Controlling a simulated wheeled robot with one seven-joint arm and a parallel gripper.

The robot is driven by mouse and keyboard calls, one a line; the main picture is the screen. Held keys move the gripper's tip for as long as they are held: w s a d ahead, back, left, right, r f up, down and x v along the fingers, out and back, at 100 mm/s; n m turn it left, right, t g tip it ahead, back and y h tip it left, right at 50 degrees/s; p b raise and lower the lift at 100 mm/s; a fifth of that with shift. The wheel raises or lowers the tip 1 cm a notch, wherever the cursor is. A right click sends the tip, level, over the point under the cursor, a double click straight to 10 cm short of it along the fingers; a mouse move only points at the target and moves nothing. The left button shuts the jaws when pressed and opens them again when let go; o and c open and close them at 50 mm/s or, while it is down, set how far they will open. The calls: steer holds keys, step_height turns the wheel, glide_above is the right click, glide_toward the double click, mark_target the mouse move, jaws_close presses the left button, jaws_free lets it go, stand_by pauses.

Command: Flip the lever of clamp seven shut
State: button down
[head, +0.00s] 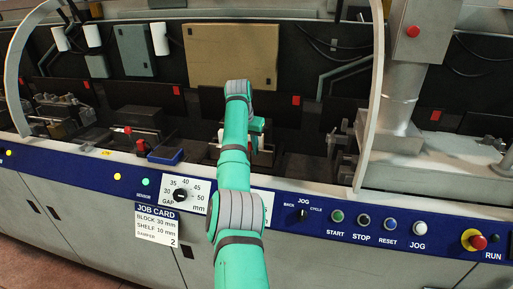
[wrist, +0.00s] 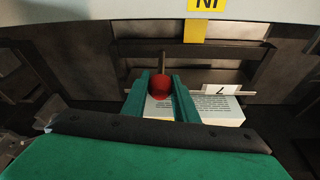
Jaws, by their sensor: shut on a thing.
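The lever of clamp seven has a red knob (wrist: 160,87) with a thin stem beyond it in the wrist view. My gripper (wrist: 161,80) has its two green fingers on either side of the knob and is shut on it. A white plate marked 7 (wrist: 220,89), upside down in this view, is just right of the fingers. A white block with printed text (wrist: 222,110) lies below and behind the fingers, partly covered by them. In the head view my arm hides most of the clamp and the gripper, so the lever's angle is hard to tell.
A yellow IN label (wrist: 208,7) is on a pale edge at the top of the wrist view. In the head view, a control panel (head: 405,240) with buttons runs along the front. A pale curved guard (head: 371,110) and a blue tray (head: 166,156) flank the arm.

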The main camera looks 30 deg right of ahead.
steer(key=shift+w+r, duration=0.15)
steer(key=shift+r, duration=0.2)
steer(key=c, duration=1.4)
jaws_free()
steer(key=shift+f, duration=0.2)
steer(key=v, duration=1.1)
steer(key=shift+f, duration=0.1)
